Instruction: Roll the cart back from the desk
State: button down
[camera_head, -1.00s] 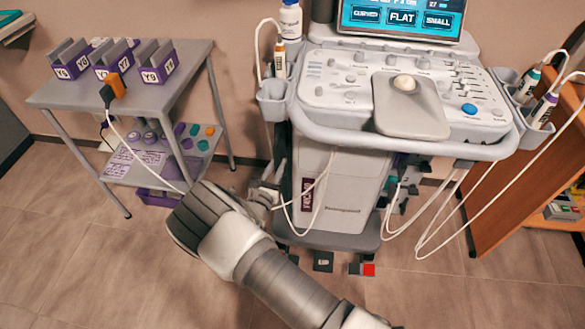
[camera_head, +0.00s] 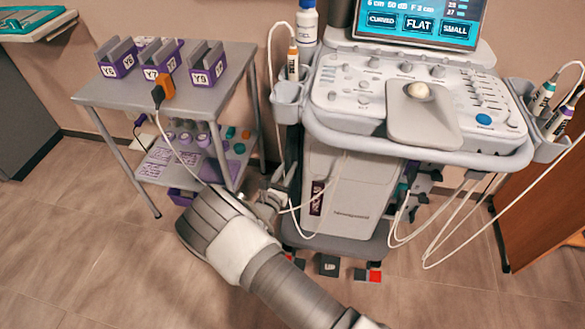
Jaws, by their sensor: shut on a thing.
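The cart (camera_head: 345,188) is a pale grey ultrasound console, upright on its base, with a control panel (camera_head: 350,97) and a lit screen (camera_head: 418,22). A grey handle rail (camera_head: 420,153) runs round its front. My gripper (camera_head: 281,190) is at the cart's lower left side, below the left holder bin, and is shut against it. The exact part held is hidden by my wrist and the cables. The brown wooden desk (camera_head: 540,215) is at the right edge, partly cut off, with a gap of floor between it and the cart base.
A grey side table (camera_head: 105,92) with labelled purple holders stands close left of the cart. An orange plug (camera_head: 163,88) on it trails a white cable towards my wrist. Looped probe cables (camera_head: 450,215) hang at the cart's right. The floor (camera_head: 110,270) in front is clear.

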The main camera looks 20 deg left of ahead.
jog(key=shift+d, duration=0.2)
dwell(0.5)
jog(key=c, duration=0.8)
grip_release()
jog(key=shift+w, duration=0.1)
jog(key=shift+o, duration=0.2)
jog(key=s+p, duration=0.4)
jog(key=s, duration=1.3)
jog(key=shift+s+d, duration=0.25)
jog(key=shift+d, duration=0.05)
